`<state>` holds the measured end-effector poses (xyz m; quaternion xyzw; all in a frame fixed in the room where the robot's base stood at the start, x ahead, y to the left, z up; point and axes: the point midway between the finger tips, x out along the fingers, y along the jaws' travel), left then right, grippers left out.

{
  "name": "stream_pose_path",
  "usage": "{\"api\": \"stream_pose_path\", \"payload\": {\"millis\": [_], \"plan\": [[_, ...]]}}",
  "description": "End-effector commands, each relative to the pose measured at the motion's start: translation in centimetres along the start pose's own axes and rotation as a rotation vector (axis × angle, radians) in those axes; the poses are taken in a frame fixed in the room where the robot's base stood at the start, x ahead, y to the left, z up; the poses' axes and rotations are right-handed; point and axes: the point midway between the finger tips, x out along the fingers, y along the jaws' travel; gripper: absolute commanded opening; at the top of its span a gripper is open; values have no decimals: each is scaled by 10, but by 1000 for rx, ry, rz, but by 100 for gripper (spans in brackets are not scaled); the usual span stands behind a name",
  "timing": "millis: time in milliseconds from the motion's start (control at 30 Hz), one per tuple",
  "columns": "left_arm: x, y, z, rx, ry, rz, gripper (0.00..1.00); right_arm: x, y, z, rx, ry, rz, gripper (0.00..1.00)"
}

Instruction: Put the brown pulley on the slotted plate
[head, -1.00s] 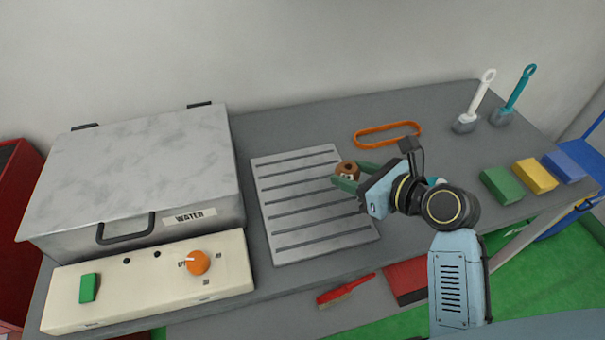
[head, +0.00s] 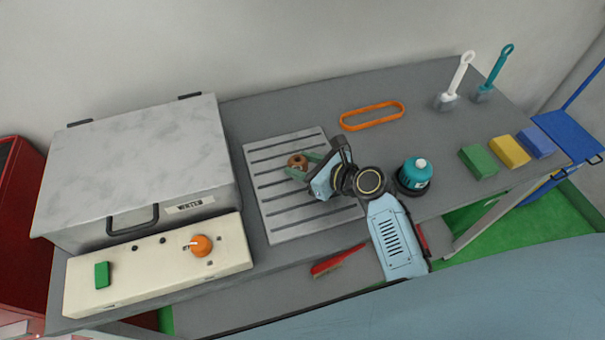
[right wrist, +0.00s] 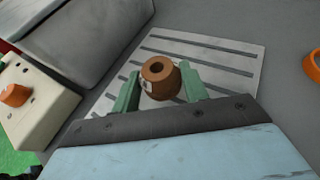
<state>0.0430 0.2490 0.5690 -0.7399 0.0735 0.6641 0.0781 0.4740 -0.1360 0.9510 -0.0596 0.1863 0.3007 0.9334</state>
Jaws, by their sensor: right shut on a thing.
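The brown pulley (head: 297,162) is held in my right gripper (head: 302,165), whose green fingers are shut on it. The slotted plate (head: 285,222), pale grey with several dark slots, lies flat on the bench, and the pulley shows over its upper middle. In the right wrist view the pulley (right wrist: 160,78) sits upright between the two fingers (right wrist: 160,90), its hole facing up, with the plate (right wrist: 215,54) behind and below. I cannot tell whether the pulley touches the plate. My left gripper is not in view.
An orange belt (head: 372,116) lies behind right. A teal canister (head: 415,174) and green, yellow and blue blocks (head: 509,151) are to the right.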

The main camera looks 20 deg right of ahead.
Motion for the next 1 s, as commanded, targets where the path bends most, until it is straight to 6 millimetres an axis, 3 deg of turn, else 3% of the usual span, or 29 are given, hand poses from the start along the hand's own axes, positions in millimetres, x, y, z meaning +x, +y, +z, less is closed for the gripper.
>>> {"api": "stream_pose_path", "payload": {"millis": [200, 600, 633, 767, 1000], "plan": [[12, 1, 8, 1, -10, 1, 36, 12, 0, -29, 0, 2, 0, 21], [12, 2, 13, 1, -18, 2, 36, 14, 0, -34, 0, 1, -1, 21], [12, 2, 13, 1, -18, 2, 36, 14, 0, -34, 0, 1, -1, 48], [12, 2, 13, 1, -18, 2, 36, 14, 0, -33, 0, 1, -1, 65], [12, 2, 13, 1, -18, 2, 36, 14, 0, -33, 0, 1, -1, 66]]}}
